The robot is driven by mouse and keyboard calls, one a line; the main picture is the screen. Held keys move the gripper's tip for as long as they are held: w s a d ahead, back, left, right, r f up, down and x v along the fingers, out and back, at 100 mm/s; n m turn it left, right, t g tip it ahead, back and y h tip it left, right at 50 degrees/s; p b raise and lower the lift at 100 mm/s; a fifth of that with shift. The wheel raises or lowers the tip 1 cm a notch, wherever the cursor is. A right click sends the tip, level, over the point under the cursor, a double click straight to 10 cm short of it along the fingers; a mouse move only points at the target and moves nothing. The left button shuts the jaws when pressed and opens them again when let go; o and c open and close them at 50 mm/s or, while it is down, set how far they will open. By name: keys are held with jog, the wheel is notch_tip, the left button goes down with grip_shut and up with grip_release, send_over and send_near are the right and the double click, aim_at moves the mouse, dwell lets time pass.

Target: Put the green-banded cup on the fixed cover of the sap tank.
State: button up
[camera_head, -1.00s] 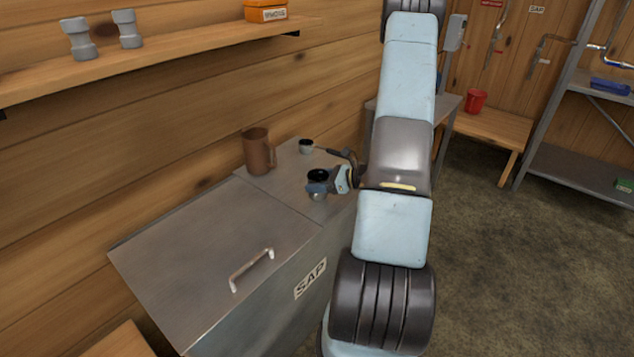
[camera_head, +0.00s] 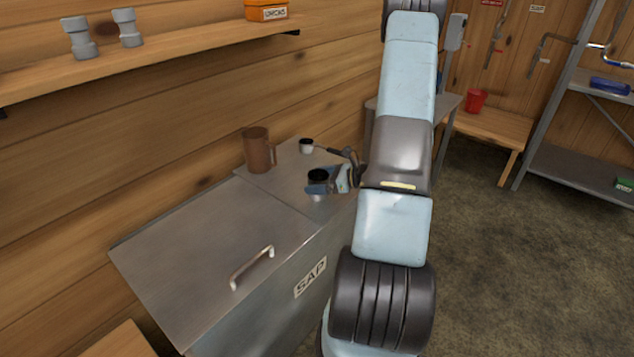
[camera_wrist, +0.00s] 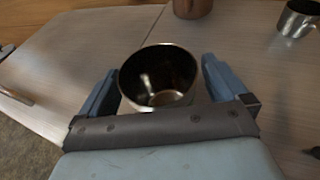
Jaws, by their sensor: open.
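The sap tank (camera_head: 308,280) stands along the wall, with a hinged lid with a handle at the front and a fixed cover (camera_head: 285,186) at the back. A dark-mouthed metal cup (camera_head: 318,178) stands on the fixed cover, and it also shows in the wrist view (camera_wrist: 158,78). Its band is hidden or too small to tell. My gripper (camera_head: 322,188) is open around this cup, and in the wrist view its blue fingers (camera_wrist: 160,85) lie on either side of it with slight gaps.
A brown mug (camera_head: 258,150) stands on the cover near the wall. The lid handle (camera_head: 252,268) stands up. A shelf (camera_head: 150,60) runs above.

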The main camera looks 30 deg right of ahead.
jog(key=v, duration=1.1)
jog(key=s+a+r+n+g, duration=0.3)
jog(key=a+r+n+g, duration=0.6)
jog(key=a+r+n, duration=0.6)
jog(key=s+a+r+n+t+h, duration=0.2)
jog(key=s+a+r+n+h, duration=0.3)
jog(key=s+r+n, duration=0.1)
jog(key=s+a+r+n+t+h, duration=0.1)
jog(key=s+a+r+n+h, duration=0.3)
jog(key=r, duration=0.7)
jog(key=s+a+n, duration=0.2)
jog(key=s, duration=0.2)
jog(key=shift+s+r+n+t+h, duration=0.3)
jog(key=shift+s+r+t+h, duration=0.05)
jog(key=shift+s+t+h, duration=0.05)
jog(key=shift+c, duration=0.3)
